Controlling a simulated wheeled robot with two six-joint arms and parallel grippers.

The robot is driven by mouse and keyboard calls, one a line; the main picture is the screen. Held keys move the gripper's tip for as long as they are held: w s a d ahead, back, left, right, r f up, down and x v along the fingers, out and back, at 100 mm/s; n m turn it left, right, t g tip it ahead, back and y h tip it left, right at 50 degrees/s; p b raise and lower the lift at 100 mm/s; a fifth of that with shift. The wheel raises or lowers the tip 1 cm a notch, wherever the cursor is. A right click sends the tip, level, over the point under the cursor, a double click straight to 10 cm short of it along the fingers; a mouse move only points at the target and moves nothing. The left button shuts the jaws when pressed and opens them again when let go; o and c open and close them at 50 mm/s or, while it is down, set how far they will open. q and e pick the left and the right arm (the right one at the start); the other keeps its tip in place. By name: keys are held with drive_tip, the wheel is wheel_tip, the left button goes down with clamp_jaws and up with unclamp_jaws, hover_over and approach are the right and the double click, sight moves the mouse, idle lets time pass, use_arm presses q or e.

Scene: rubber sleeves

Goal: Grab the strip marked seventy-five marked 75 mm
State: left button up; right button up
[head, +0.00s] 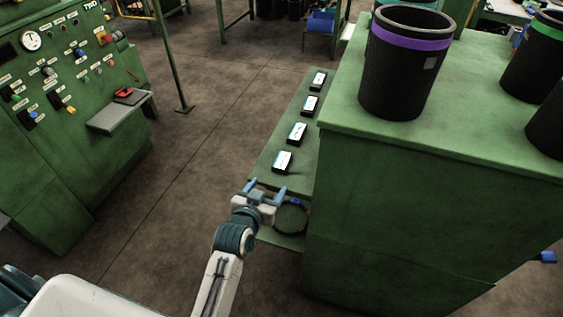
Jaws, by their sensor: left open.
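Several small black blocks with white label faces lie in a row on a narrow green shelf. The nearest block (282,161) is closest to my gripper; beyond it are a second block (297,132), a third block (310,105) and the farthest block (318,81). Their markings are too small to read, so I cannot tell which is 75 mm. My left gripper (266,188) is open, with blue fingertips, over the near end of the shelf, short of the nearest block and apart from it. My right gripper is not in view.
A dark ring (291,231) lies at the shelf's near end, partly behind my gripper. A tall green cabinet (420,190) borders the shelf on the right, bearing black sleeves with coloured bands, one purple-banded (405,75). A control panel (75,75) stands left; the floor between is clear.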

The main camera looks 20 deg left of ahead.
sight(282, 165)
use_arm(q)
drive_tip(key=shift+w+d+r, duration=0.2)
drive_tip(key=shift+w+r, duration=0.05)
drive_tip(key=shift+w, duration=0.2)
drive_tip(key=shift+t, duration=0.4)
drive_tip(key=w, duration=0.3)
drive_tip(key=w+p, duration=0.1)
drive_tip(key=w, duration=0.1)
drive_tip(key=shift+w+d+f, duration=0.1)
drive_tip(key=shift+w+f, duration=0.2)
drive_tip(key=shift+w, duration=0.05)
drive_tip(key=shift+w+f, duration=0.1)
drive_tip(key=shift+w, duration=0.1)
drive_tip(key=shift+w+p, duration=0.3)
drive_tip(key=shift+p, duration=0.1)
drive_tip(key=w+p, duration=0.1)
drive_tip(key=w, duration=0.3)
drive_tip(key=shift+w+p, duration=0.1)
drive_tip(key=shift+p, duration=0.3)
drive_tip(key=shift+w+f, duration=0.15)
drive_tip(key=shift+w, duration=0.05)
drive_tip(key=shift+c, duration=0.4)
drive_tip(key=c, duration=1)
